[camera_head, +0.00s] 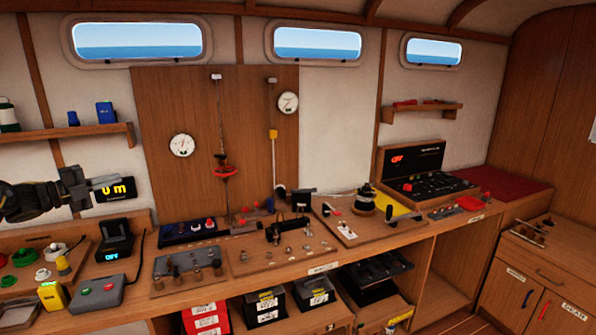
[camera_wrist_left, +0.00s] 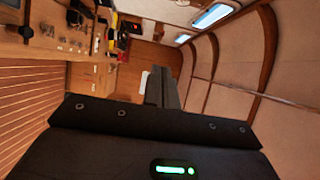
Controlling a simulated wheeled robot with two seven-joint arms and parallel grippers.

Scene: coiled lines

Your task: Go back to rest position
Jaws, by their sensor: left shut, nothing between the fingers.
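My left gripper (camera_head: 106,182) comes in from the left edge of the head view, above the left end of the workbench. In the left wrist view the shut dark fingers (camera_wrist_left: 162,88) point along the cabin, clear of any object. My right gripper is in neither view.
The long wooden workbench (camera_head: 335,262) carries a grey box with buttons (camera_head: 97,292), a blue switch panel (camera_head: 190,232) and an open black case (camera_head: 428,185). A shelf (camera_head: 70,133) is on the wall above my left gripper. Black bins (camera_head: 265,306) stand below the bench.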

